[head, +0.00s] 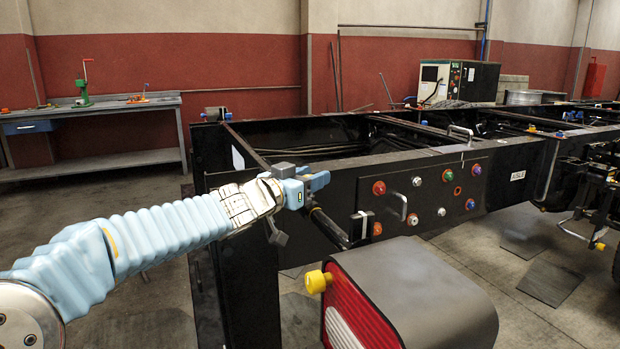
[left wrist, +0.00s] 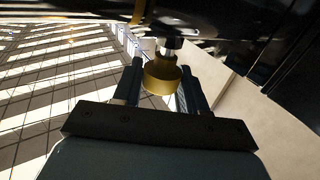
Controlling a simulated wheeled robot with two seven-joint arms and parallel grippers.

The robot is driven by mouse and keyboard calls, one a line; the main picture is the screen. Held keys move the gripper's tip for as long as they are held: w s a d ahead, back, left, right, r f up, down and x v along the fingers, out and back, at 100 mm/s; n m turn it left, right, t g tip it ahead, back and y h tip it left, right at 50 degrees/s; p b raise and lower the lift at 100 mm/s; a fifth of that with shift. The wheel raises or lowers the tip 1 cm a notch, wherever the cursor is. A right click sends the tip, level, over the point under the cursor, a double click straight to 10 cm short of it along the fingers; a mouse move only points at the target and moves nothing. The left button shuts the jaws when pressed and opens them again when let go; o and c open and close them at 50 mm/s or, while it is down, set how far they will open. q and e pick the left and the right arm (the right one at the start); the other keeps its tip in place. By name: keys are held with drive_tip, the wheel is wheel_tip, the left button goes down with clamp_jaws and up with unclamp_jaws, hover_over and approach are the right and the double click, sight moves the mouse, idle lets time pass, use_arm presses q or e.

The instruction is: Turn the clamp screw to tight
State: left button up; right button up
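My left gripper (head: 308,184) is at the near left corner of the black chassis, on the end of my light blue arm. In the left wrist view a gold knob (left wrist: 161,76) on a silver shaft sits between the two dark fingers of my left gripper (left wrist: 160,78). The fingers flank it closely; contact on both sides cannot be made out. This knob is hidden in the head view. A yellow knob (head: 317,281) sticks out beside the red tail light (head: 352,318), below my gripper. My right gripper is not in view.
The black chassis frame (head: 447,157) runs back to the right, with colored knobs and a handle on its near panel. A dark grey housing (head: 425,285) stands in front. A workbench (head: 100,110) is at the back left. Floor on the left is clear.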

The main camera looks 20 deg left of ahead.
use_arm(q)
drive_tip(key=shift+c, duration=1.1)
drive_tip(key=shift+m+g+h+p, duration=0.7)
drive_tip(key=shift+m+h, duration=0.5)
drive_tip(key=shift+h, duration=0.5)
drive_tip(key=shift+a+f+m+g+h, duration=0.1)
drive_tip(key=shift+m+g+h, duration=0.5)
drive_tip(key=shift+h, duration=0.4)
drive_tip(key=shift+m+g+h, duration=0.9)
drive_tip(key=shift+m+h, duration=0.3)
drive_tip(key=shift+h, duration=0.2)
drive_tip(key=o, duration=1)
drive_tip(key=shift+c, duration=0.2)
